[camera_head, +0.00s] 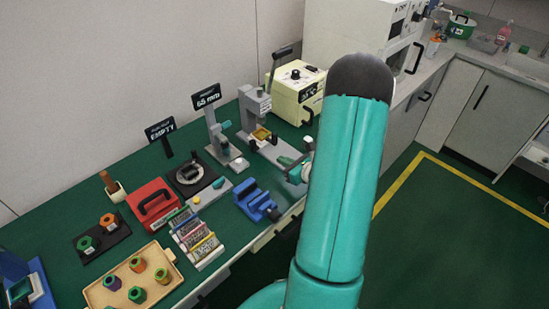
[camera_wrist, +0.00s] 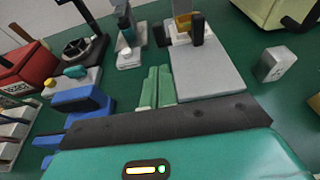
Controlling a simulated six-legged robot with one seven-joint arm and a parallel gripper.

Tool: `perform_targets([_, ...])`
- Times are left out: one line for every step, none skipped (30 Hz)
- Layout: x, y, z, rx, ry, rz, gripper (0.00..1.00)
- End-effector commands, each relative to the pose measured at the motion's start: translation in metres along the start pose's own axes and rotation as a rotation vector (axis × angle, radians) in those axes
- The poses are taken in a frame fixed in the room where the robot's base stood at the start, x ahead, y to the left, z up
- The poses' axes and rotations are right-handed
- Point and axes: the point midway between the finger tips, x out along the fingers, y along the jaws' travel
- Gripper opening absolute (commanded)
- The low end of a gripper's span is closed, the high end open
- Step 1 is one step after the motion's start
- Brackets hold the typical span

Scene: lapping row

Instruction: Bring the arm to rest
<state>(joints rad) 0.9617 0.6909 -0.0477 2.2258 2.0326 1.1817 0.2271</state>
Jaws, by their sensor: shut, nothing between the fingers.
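My arm (camera_head: 345,180), teal with a dark rounded elbow, rises through the middle of the head view and hides part of the bench behind it. In the wrist view my gripper (camera_wrist: 157,75) shows two pale green fingers side by side, shut and empty. They point over the green bench top, between a blue fixture (camera_wrist: 82,102) and a grey plate (camera_wrist: 208,80). In the head view the gripper (camera_head: 287,162) shows small at the bench's right part, partly hidden by the arm. I cannot tell how high above the bench it is.
The green bench (camera_head: 60,215) holds a tray (camera_head: 110,293) of coloured pieces, a red case (camera_head: 152,204), a blue fixture (camera_head: 254,202), a press (camera_head: 257,115) and a cream box (camera_head: 296,92). Right of the arm, the green floor (camera_head: 450,235) inside a yellow line is clear.

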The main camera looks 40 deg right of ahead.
Motion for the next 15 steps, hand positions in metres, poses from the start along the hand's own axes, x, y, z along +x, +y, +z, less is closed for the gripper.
perform_targets([-0.006,-0.001,0.000,0.000,0.000,-0.002,0.00])
perform_targets([-0.009,-0.001,0.000,0.000,0.000,-0.002,0.00])
perform_targets([-0.012,-0.001,0.000,0.000,0.000,-0.001,0.00])
perform_targets([-0.013,0.000,0.000,0.000,0.000,-0.001,0.00])
perform_targets([-0.015,0.000,0.000,0.000,0.000,-0.001,0.00])
perform_targets([-0.016,0.000,0.000,0.000,0.000,0.000,0.00])
perform_targets([-0.016,0.000,0.000,0.000,0.000,-0.001,0.00])
perform_targets([-0.016,0.000,0.000,0.000,-0.001,0.000,0.00])
perform_targets([-0.016,0.001,0.000,0.000,0.000,0.000,0.00])
perform_targets([-0.016,0.001,0.000,0.000,0.000,0.000,0.00])
perform_targets([-0.016,0.001,0.000,0.000,0.000,0.000,0.00])
perform_targets([-0.017,0.001,0.000,0.000,0.000,0.000,0.00])
perform_targets([-0.016,0.002,0.001,-0.002,-0.001,0.002,0.00])
perform_targets([-0.016,0.003,0.002,-0.008,-0.001,0.008,0.00])
perform_targets([-0.014,0.007,0.006,-0.022,-0.001,0.023,0.00])
